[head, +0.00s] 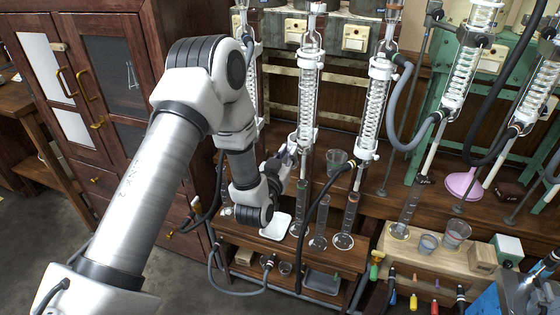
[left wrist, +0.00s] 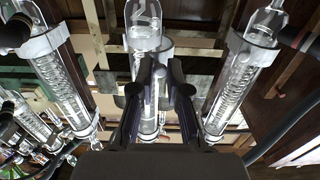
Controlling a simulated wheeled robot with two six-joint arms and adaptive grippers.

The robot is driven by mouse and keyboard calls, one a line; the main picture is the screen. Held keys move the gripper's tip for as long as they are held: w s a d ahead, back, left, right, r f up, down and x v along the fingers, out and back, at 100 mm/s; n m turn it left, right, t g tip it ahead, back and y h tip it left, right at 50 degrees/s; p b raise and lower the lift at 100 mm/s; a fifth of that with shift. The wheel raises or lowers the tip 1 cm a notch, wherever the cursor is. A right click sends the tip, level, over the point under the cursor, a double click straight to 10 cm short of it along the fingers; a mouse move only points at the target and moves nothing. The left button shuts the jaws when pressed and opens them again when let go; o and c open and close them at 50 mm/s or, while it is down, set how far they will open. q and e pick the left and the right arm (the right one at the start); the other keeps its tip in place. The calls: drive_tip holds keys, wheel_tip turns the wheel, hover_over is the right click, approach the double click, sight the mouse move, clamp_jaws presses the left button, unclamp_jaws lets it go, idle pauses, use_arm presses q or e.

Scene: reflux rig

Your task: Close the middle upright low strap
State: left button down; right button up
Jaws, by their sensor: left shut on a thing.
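The middle upright condenser (head: 308,90) is a tall glass tube with white collars, between two similar ones. Its low strap, a white band (head: 302,138), sits near the tube's lower end. My left gripper (head: 288,155) is right at this strap, coming from the left and below. In the left wrist view, its dark fingers (left wrist: 166,92) are close together in front of the middle glass tube (left wrist: 143,30), shut on a small part there. The fingers hide most of that part, so I cannot tell how far the strap is closed. My right gripper is not in view.
The left condenser (head: 250,80) and right condenser (head: 374,108) stand close on both sides. Glass cylinders (head: 344,225) stand below on the wooden bench. A grey hose (head: 398,125) loops at the right. A pink funnel (head: 463,184) is farther right.

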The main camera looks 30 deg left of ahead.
use_arm(q)
drive_tip(key=shift+w+d+n+g+y+b, duration=0.45)
drive_tip(key=shift+w+d+n+g+y, duration=0.45)
drive_tip(key=shift+n+g+y, duration=1)
drive_tip(key=shift+w+d+n+g+y+b, duration=0.45)
drive_tip(key=shift+w+d+n+g+y, duration=0.5)
drive_tip(key=shift+n+g+y, duration=1)
drive_tip(key=shift+w+d+n+g+y+b, duration=0.6)
drive_tip(key=shift+d+n+g+y, duration=0.6)
drive_tip(key=shift+y, duration=1.15)
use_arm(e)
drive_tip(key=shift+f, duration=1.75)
use_arm(q)
drive_tip(key=shift+w+a+n+g, duration=0.15)
drive_tip(key=shift+n+g, duration=0.1)
drive_tip(key=shift+n, duration=0.1)
drive_tip(key=c, duration=1.2)
unclamp_jaws()
drive_tip(key=shift+a, duration=0.1)
drive_tip(key=shift+o, duration=0.2)
wheel_tip(320, 180, up, 10)
